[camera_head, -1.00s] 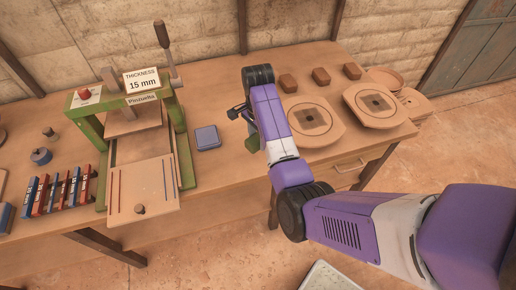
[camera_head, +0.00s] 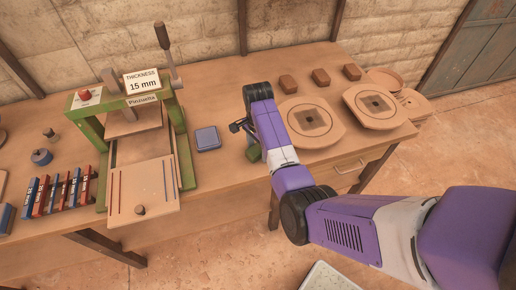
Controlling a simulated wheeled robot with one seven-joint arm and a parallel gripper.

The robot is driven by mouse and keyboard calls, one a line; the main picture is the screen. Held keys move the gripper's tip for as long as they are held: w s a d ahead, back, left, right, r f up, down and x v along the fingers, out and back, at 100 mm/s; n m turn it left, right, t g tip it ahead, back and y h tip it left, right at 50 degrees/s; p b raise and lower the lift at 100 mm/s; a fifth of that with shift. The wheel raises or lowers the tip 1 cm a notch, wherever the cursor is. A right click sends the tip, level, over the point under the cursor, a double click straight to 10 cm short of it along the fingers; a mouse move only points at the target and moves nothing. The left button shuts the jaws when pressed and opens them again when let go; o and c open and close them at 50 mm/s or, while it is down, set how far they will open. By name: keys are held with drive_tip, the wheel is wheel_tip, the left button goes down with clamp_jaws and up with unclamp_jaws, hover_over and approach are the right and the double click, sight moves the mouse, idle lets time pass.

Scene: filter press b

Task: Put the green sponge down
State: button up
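The green sponge (camera_head: 253,152) shows as a small dark green patch at the left side of my purple arm, over the wooden table between the blue pad and the left round board. My gripper (camera_head: 246,136) points down there, and my wrist hides most of it. The fingers are not clearly visible, but the sponge sits right under the gripper and has moved with it, so the gripper appears shut on it. I cannot tell whether the sponge touches the table (camera_head: 222,178).
A blue square pad (camera_head: 207,139) lies just left of my gripper. The green press (camera_head: 183,145) stands further left. Two round boards (camera_head: 312,121) and several brown blocks (camera_head: 321,77) are at right. Bare table lies in front of the pad.

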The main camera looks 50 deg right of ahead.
sight(258, 148)
drive_tip(key=shift+r, duration=0.1)
wheel_tip(258, 148, up, 12)
drive_tip(key=p, duration=0.1)
idle(0.5)
drive_tip(key=shift+r, duration=0.1)
idle(0.6)
